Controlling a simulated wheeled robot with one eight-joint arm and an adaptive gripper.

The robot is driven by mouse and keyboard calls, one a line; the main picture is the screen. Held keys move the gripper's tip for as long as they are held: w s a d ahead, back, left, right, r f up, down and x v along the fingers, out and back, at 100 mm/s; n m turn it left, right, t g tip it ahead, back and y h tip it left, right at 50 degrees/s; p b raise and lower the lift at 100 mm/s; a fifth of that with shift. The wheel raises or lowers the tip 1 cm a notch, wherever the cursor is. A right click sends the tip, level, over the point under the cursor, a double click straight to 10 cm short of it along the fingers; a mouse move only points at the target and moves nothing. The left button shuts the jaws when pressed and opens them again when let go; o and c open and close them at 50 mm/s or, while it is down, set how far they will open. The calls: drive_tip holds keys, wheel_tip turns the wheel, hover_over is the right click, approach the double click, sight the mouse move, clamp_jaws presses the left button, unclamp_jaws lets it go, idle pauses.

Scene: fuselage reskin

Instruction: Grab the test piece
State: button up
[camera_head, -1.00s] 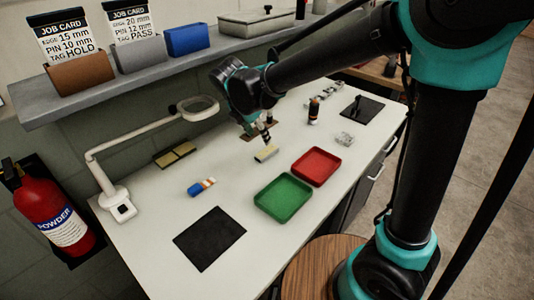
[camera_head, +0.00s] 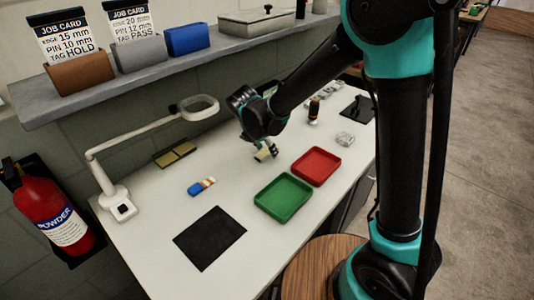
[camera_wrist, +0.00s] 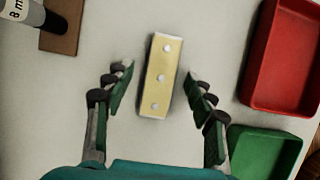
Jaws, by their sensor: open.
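The test piece is a small pale-yellow block (camera_wrist: 158,76) with a row of three light dots on its top face. In the wrist view it lies on the white bench, upright in the picture and slightly tilted. My gripper (camera_wrist: 160,88) is open, with one finger on each side of the block and a gap on both sides; the block extends beyond the fingertips. In the head view my gripper (camera_head: 257,148) is low over the bench and partly covers the block (camera_head: 265,153). The height between fingers and bench is hard to tell.
A red tray (camera_head: 316,166) and a green tray (camera_head: 283,198) stand right of the block. A magnifier lamp (camera_head: 150,136), a blue-and-orange item (camera_head: 201,187) and a black mat (camera_head: 210,238) are to the left and front. A dark cylinder (camera_head: 314,110) stands behind.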

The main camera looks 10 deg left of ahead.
drive_tip(key=shift+f, duration=0.25)
idle(0.5)
drive_tip(key=c, duration=1.3)
drive_tip(key=shift+o, duration=0.2)
drive_tip(key=shift+r, duration=0.1)
